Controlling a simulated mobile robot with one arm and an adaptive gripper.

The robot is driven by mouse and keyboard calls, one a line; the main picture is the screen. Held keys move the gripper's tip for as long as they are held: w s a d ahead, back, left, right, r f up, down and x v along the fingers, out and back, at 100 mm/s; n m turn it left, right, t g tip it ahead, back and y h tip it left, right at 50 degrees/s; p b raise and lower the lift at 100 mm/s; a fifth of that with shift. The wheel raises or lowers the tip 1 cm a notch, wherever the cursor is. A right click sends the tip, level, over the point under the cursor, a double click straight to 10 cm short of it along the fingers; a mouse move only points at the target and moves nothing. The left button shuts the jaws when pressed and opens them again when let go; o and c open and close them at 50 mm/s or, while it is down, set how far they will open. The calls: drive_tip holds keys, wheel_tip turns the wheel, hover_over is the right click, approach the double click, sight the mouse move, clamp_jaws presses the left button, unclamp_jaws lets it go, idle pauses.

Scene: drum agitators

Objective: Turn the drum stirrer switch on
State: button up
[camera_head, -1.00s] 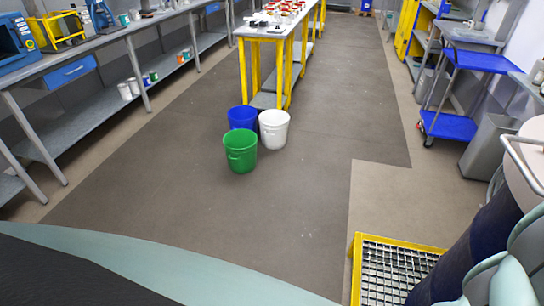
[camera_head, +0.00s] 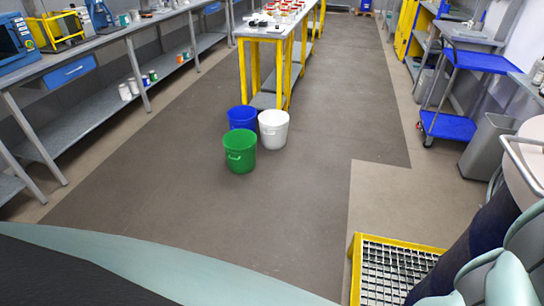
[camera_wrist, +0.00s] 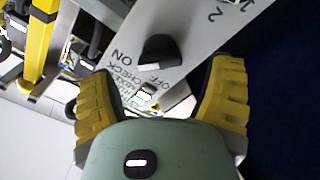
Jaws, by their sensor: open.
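In the wrist view, a black rotary knob (camera_wrist: 160,50) sits on a light grey panel (camera_wrist: 205,28). Beside the knob, the panel carries the printed words ON, OFF and CHECK, and the figure 2 stands near the top. My gripper (camera_wrist: 164,72) is open, its two yellow ribbed fingers spread to either side below the knob. The knob appears between and just ahead of the fingertips, with no visible contact. In the head view, the gripper and the knob do not show. A dark blue drum-like body (camera_head: 488,235) stands at the lower right.
A yellow-framed grating (camera_head: 395,268) lies at the lower right. Green (camera_head: 240,152), white (camera_head: 273,128) and blue (camera_head: 242,117) buckets stand on open floor. A blue trolley (camera_head: 448,126) and a grey bin (camera_head: 486,148) line the right side. A long bench (camera_head: 105,38) runs along the left.

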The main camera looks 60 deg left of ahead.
drive_tip(key=v, duration=0.9)
drive_tip(key=shift+a, duration=0.15)
